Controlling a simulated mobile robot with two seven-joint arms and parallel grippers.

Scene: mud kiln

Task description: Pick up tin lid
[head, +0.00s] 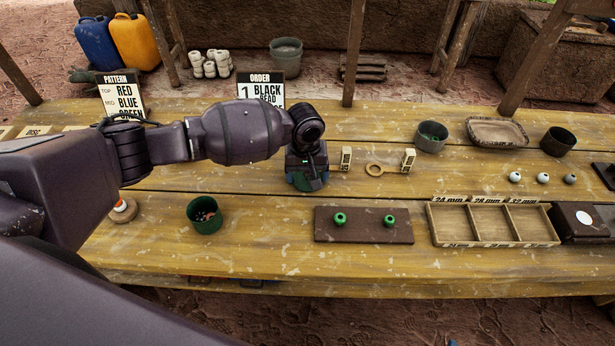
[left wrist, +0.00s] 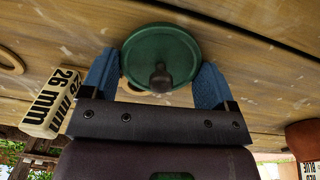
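The tin lid (left wrist: 160,55) is a round dark green disc with a dark knob, seen in the left wrist view. My left gripper (left wrist: 160,75) has its two blue fingers spread wide, one on each side of the lid. Their inner faces lie at or very near its rim, and I cannot tell whether they press on it. In the head view my left gripper (head: 308,180) points down at the middle of the table and mostly hides the lid. My right gripper is not in view.
An open green tin (head: 205,215) stands at front left. A brown board (head: 363,232) with two green knobs and a divided wooden tray (head: 530,224) lie to the right. Small number blocks (head: 346,158) and a tan ring (head: 374,169) are close beside the gripper.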

